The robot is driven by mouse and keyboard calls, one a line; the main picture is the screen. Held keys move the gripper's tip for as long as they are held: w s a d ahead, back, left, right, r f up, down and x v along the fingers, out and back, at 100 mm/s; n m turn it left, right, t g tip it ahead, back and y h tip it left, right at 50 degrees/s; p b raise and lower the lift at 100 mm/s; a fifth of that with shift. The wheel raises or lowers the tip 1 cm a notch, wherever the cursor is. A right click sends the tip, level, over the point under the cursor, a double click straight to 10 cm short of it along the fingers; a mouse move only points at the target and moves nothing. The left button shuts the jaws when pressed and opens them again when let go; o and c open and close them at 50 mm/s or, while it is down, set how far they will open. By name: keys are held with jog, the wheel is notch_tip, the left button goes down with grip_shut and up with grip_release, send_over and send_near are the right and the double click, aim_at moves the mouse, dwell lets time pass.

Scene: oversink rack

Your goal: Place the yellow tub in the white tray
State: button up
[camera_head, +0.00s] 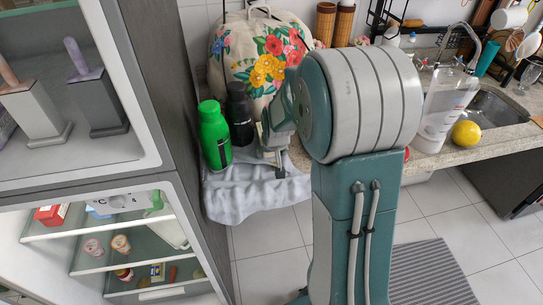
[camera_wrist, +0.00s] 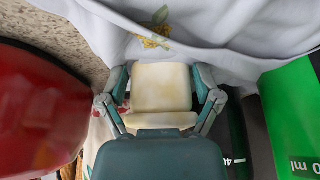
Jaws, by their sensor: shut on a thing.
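My gripper (camera_wrist: 163,72) is shut on a pale yellow tub (camera_wrist: 161,92), with a finger on each side of it in the wrist view. The tub's lower part is hidden by my gripper's body. In the head view my gripper (camera_head: 274,146) is over the cloth-covered counter end, just right of the black bottle, partly hidden by my arm. I cannot make out the tub clearly there. I cannot identify the white tray in either view.
A green bottle (camera_head: 214,136) and a black bottle (camera_head: 240,114) stand left of my gripper. A flowered cover (camera_head: 256,58) is behind. A grey cloth (camera_head: 243,190) drapes the counter edge. A red rounded object (camera_wrist: 38,112) is close by in the wrist view. Open shelves (camera_head: 95,230) stand left.

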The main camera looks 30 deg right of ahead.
jog(key=shift+f, duration=0.7)
jog(key=shift+f, duration=0.1)
jog(key=o, duration=1.1)
